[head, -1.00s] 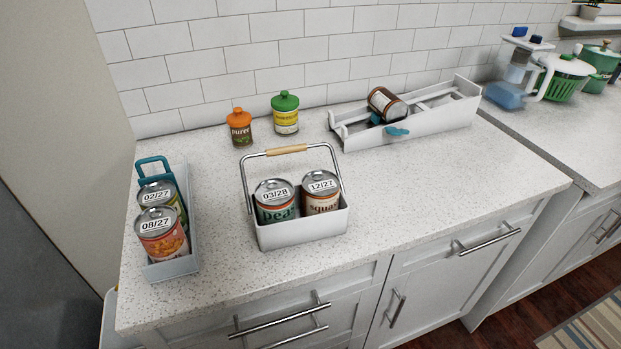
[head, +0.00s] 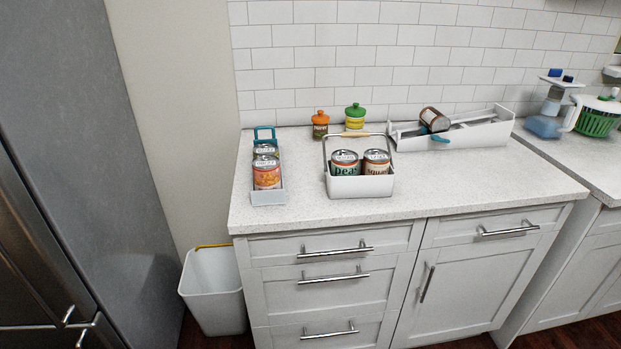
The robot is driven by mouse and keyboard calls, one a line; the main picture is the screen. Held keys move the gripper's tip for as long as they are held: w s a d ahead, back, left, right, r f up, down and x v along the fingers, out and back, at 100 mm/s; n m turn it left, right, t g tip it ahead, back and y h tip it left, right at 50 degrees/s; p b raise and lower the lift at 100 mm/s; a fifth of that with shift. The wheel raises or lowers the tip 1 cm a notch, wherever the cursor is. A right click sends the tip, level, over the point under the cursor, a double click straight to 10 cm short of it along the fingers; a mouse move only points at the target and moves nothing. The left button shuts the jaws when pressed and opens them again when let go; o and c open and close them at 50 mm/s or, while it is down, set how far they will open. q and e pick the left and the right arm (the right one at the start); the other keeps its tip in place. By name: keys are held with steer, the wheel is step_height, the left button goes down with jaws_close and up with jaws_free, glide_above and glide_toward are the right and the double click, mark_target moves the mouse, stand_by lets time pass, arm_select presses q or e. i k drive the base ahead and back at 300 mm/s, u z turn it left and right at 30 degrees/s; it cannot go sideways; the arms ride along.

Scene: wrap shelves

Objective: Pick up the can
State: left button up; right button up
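In the head view, two cans, a pea can (head: 345,163) and a squash can (head: 376,162), stand upright in a white caddy (head: 360,187) with a wooden handle. At the left, an orange-labelled can (head: 266,174) stands in a narrow light tray (head: 268,199), with another can (head: 265,150) behind it. A brown can (head: 433,119) lies tilted on a white rack (head: 470,136) at the back right. Which can the task means cannot be told. Neither of my grippers is in view.
An orange-lidded jar (head: 320,124) and a green-lidded jar (head: 355,116) stand by the wall. The counter (head: 440,185) is clear at front and right. A fridge (head: 70,130) stands left, a white bin (head: 214,290) on the floor. Drawer handles stick out below.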

mark_target(344, 162)
steer(key=u, duration=0.75)
steer(key=i, duration=0.55)
steer(key=z, duration=0.05)
